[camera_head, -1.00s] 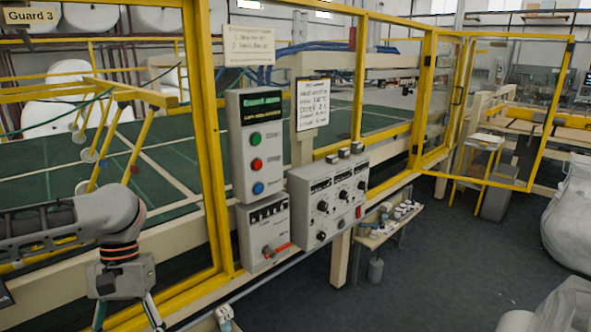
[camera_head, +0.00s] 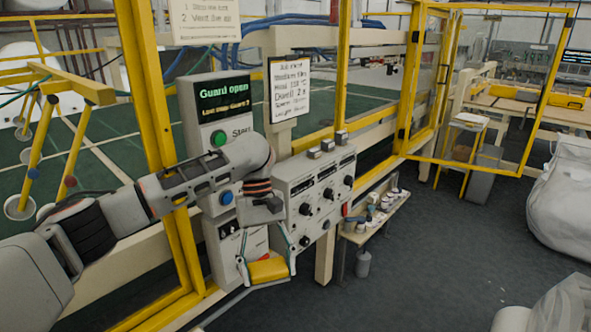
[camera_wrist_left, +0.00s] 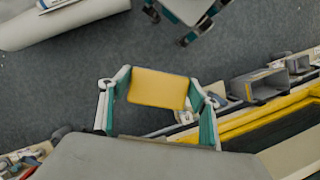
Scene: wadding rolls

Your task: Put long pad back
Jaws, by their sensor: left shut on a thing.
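A yellow block-like pad (camera_head: 268,271) is held between the two fingers of my left gripper (camera_head: 270,265). The gripper hangs in front of the lower control box, with the pad well above the floor. In the left wrist view the pad (camera_wrist_left: 157,88) shows as a flat yellow rectangle between the two teal-and-white fingers (camera_wrist_left: 157,98). I cannot tell from these views whether this is the long pad. The place it belongs to cannot be made out. My right gripper does not show.
A control panel (camera_head: 215,112) with a green screen reading "Guard open" and a knob box (camera_head: 314,195) stand close to my left arm. Yellow guard frames (camera_head: 341,75) run along the machine. A low shelf (camera_head: 377,222) holds small items. Dark floor (camera_head: 440,255) is clear at right.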

